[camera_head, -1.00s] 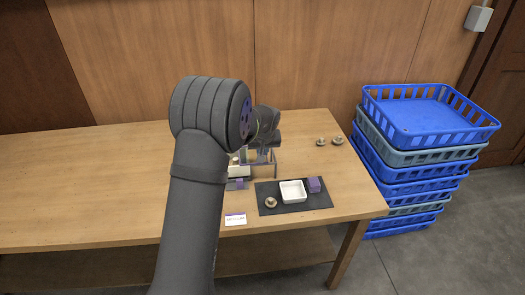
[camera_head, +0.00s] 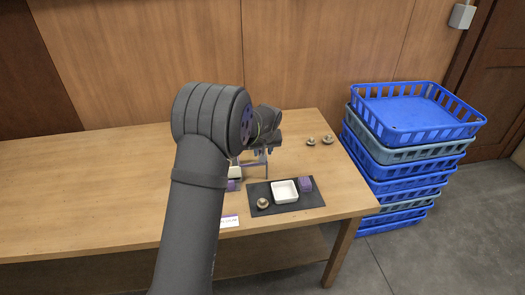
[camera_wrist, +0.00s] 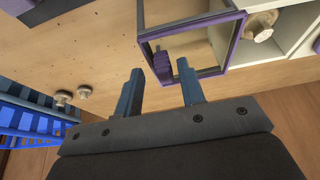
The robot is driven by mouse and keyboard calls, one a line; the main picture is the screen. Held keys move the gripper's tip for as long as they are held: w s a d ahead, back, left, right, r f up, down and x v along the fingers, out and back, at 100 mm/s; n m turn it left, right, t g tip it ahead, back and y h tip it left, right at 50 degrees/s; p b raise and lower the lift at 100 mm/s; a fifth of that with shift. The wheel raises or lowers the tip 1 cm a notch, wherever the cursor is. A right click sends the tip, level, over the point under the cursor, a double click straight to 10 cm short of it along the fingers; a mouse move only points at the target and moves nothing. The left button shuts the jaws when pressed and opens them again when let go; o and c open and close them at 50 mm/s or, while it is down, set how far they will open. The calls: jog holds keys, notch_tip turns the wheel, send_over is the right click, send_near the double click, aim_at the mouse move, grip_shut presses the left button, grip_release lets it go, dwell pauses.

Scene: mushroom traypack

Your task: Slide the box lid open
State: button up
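In the wrist view, the box lid (camera_wrist: 215,73) is a clear pane with a purple frame, at the top right. A purple ribbed shape (camera_wrist: 162,62) shows at the pane; I cannot tell if it is a knob or something behind it. My gripper (camera_wrist: 160,68) has two blue fingers apart, with nothing clearly between them. The fingertips are close to the lid's lower edge and the purple shape; contact cannot be told. In the head view, my gripper (camera_head: 262,147) is over the box area (camera_head: 235,173), which my arm largely hides.
A dark mat (camera_head: 312,200) holds a white tray (camera_head: 285,197), a purple block (camera_head: 305,184) and a mushroom (camera_head: 263,203). Two mushrooms (camera_head: 326,139) lie at the back right. Stacked blue and grey crates (camera_head: 412,130) stand right of the table. The table's left is clear.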

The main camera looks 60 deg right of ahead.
jog(key=v, duration=1.7)
jog(key=shift+r, duration=0.15)
jog(key=x, duration=1.7)
jog(key=shift+w+f, duration=0.1)
jog(key=shift+f, duration=0.1)
